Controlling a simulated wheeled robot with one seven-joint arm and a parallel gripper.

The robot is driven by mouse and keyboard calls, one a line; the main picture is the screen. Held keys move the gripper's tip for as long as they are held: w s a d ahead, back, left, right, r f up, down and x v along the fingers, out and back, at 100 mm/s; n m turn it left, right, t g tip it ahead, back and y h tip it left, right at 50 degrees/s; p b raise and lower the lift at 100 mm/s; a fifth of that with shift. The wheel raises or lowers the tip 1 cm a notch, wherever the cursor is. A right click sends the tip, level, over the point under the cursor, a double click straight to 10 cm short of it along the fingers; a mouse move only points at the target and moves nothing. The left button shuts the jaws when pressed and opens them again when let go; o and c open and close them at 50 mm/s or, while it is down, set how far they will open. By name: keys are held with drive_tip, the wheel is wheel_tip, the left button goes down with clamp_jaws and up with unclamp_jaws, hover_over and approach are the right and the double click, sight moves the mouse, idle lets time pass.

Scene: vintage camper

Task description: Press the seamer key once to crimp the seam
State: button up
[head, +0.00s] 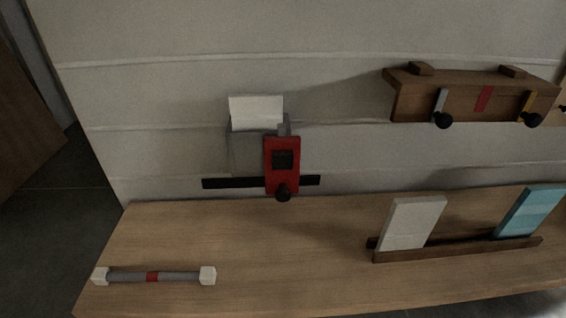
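My gripper is not in view.
A wooden counter (290,240) runs below. A grey rod (183,277) with white ends and a red band lies at front left. A white panel (411,223) and a blue panel (529,211) lean in a dark rack (455,249). A wooden shelf (462,97) with black-knobbed tabs hangs upper right.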

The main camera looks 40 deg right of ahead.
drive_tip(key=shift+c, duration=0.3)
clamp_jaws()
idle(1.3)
